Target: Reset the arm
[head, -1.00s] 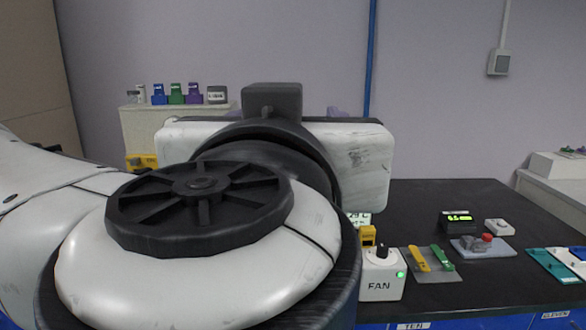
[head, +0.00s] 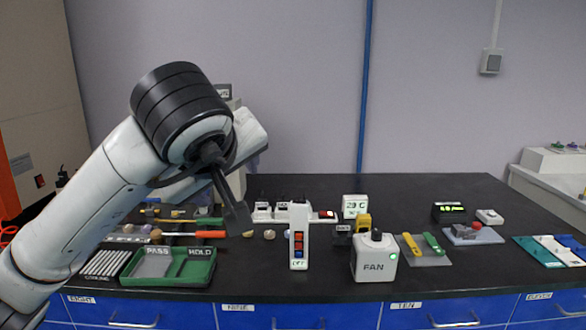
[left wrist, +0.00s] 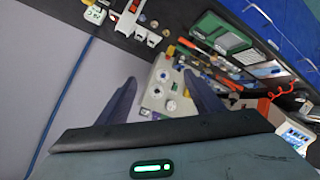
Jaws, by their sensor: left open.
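My left arm comes in from the left of the head view, bent above the bench. My left gripper (head: 236,208) points down and right, above the back of the green tray, and shows as a dark, narrow finger shape seen edge-on. In the left wrist view the gripper (left wrist: 158,80) has its two dark fingers well apart with nothing held between them. A white machine with round knobs (left wrist: 165,77) shows beyond the fingers. My right gripper is in neither view. The arm hides part of the equipment behind it.
The black bench (head: 450,270) holds a green tray (head: 203,282) marked PASS and HOLD, a white switch tower (head: 299,225), a FAN box (head: 374,262) and a temperature display (head: 355,205). Bare bench lies at the back right. A blue pipe (head: 365,90) runs up the wall.

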